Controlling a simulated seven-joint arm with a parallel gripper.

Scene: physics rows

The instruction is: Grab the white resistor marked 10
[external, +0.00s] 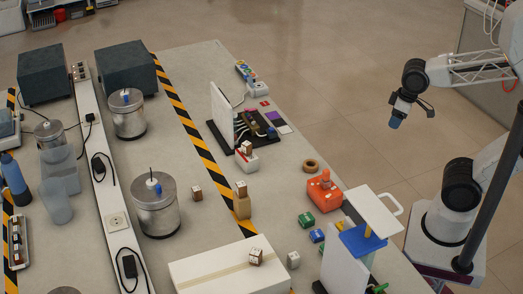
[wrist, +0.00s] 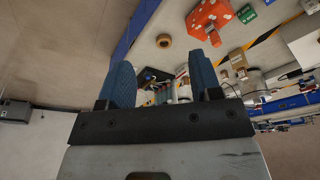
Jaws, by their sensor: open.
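A small white block (external: 293,260) sits near the front of the table in the external view, right of the long white box; it may be the white resistor, but no marking is readable. A white piece at the upper right edge of the wrist view (wrist: 311,5) may be the same block. My gripper (external: 395,122) hangs in the air beyond the table's right edge, well away from the block. Its two blue fingers are apart and empty in the wrist view (wrist: 160,80).
Green (external: 306,220) and blue (external: 317,236) blocks lie by an orange-red object (external: 324,191) and a tape ring (external: 311,166). A white-and-blue stand (external: 362,240) rises at the front right. A long white box (external: 215,268) lies left of the white block. Air around my gripper is clear.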

